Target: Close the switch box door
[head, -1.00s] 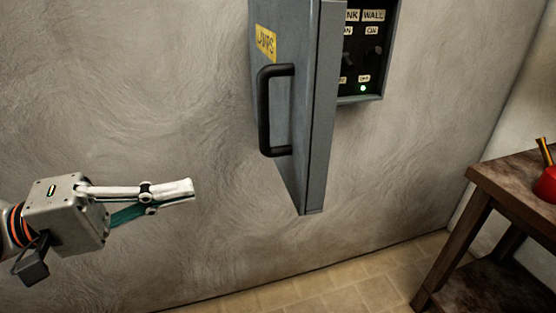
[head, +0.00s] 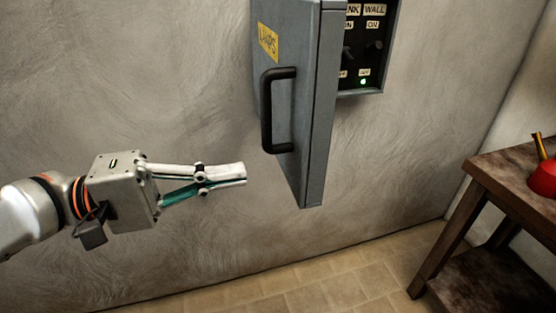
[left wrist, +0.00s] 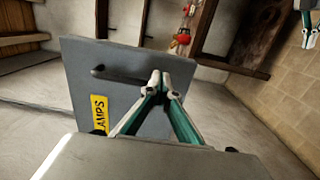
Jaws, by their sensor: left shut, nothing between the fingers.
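The switch box door (head: 318,110) stands open in the head view, swung out from the wall. It is grey, with a black bar handle (head: 268,112) and a yellow label (head: 268,42) reading "LAMPS". The box interior (head: 366,50) shows to its right, with labelled switches and a lit green lamp. My left gripper (head: 244,173) is shut and empty, left of the door's lower part, below the handle, and seems apart from it. In the left wrist view the door (left wrist: 90,75) lies beyond my shut fingertips (left wrist: 160,76), with its handle (left wrist: 125,76) beside them. Part of a gripper (left wrist: 309,32), probably my right, shows at top right; its jaw state is unclear.
A dark wooden table (head: 500,165) stands at the right, with a red object (head: 543,180) on it. The plaster wall (head: 120,80) behind my left arm is bare. The tiled floor (head: 330,290) below the door is clear.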

